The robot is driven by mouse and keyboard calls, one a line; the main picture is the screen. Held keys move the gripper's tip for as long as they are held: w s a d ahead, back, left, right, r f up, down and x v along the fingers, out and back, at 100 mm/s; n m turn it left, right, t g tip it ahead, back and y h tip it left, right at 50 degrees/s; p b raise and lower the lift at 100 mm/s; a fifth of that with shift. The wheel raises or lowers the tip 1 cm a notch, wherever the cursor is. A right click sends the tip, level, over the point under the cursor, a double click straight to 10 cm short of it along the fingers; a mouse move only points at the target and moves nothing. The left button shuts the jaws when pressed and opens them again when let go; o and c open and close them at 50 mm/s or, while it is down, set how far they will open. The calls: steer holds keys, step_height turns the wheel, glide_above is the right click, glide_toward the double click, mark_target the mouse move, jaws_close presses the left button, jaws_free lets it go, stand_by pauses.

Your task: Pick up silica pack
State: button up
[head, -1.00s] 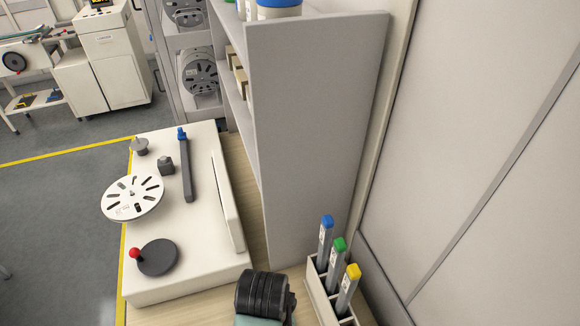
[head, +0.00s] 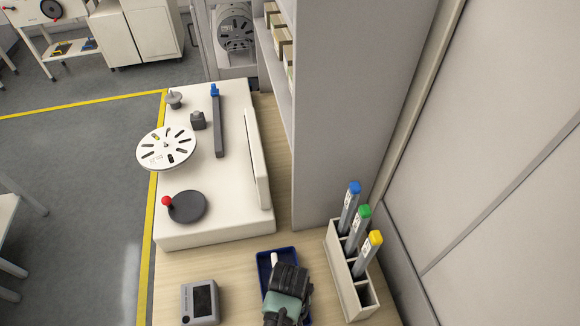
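A small white item (head: 274,261) shows at the far left part of a blue tray (head: 264,254) on the wooden bench; it may be the silica pack, but it is too small and too covered to be sure. My gripper (head: 286,284), black with a teal wrist part, is over the tray and hides most of its inside. It is seen from above and behind, so its fingertips are hidden. I cannot tell whether it touches the white item or holds anything.
A grey device with a dark screen (head: 200,301) lies left of the tray. A white rack (head: 346,272) with blue-, green- and yellow-capped sticks stands to the right. A white reel machine (head: 225,205) and a tall grey shelf panel (head: 355,110) stand behind. Bare bench separates tray and device.

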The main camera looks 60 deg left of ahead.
jaws_close()
stand_by(0.5)
